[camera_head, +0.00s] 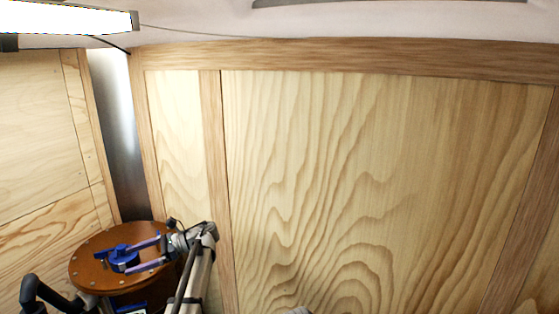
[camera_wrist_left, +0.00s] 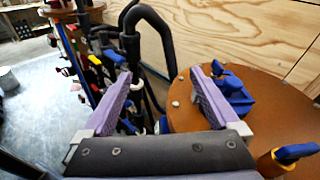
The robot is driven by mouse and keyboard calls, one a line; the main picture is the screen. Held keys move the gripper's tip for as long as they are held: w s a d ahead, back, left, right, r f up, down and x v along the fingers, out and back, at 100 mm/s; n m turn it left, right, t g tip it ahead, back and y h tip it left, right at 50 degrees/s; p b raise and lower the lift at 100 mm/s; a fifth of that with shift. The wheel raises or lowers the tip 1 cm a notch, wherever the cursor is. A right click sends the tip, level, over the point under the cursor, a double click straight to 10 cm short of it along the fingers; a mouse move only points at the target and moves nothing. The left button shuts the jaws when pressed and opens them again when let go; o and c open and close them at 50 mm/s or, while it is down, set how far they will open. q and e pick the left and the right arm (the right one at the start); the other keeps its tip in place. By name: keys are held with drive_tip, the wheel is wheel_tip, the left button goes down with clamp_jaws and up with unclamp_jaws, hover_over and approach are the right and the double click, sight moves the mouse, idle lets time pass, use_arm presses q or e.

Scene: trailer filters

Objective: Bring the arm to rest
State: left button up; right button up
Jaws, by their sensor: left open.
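My left gripper (camera_head: 120,260) hangs over the round brown top in the head view, with its two purple fingers apart. In the left wrist view, the left gripper (camera_wrist_left: 160,72) is open, and nothing shows held between its fingers. A blue clamp-like part (camera_head: 122,256) shows by the fingertips in the head view. In the left wrist view, the blue part (camera_wrist_left: 234,92) lies on the brown top beyond the right-hand finger, partly hidden by it. I cannot tell whether they touch. My right gripper is not in view.
The round brown top (camera_head: 88,278) has bolts around its rim. A black bent pipe (camera_wrist_left: 150,22) and several hoses and fittings stand beside it. A blue-and-yellow handle (camera_wrist_left: 284,158) is close at lower right. Wooden wall panels (camera_head: 380,180) stand behind. A grey floor (camera_wrist_left: 35,105) shows at left.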

use_arm(q)
drive_tip(key=s+d+f+n+t+h+b, duration=0.1)
drive_tip(key=s+d+f+n+t+h, duration=0.1)
drive_tip(key=s+d+f+h, duration=0.2)
drive_tip(key=s+d+f+n+t+h+b, duration=0.1)
drive_tip(key=s+d+f+h, duration=0.4)
drive_tip(key=s+d+f, duration=0.6)
drive_tip(key=s+d+f+n+t+h+b, duration=0.2)
drive_tip(key=s+d+f, duration=0.6)
drive_tip(key=d, duration=1.3)
drive_tip(key=s+n+h+b, duration=0.1)
drive_tip(key=n+h, duration=0.1)
drive_tip(key=n, duration=0.1)
drive_tip(key=shift+f+t+h, duration=0.15)
drive_tip(key=shift+t+h, duration=0.15)
drive_tip(key=shift+h, duration=0.1)
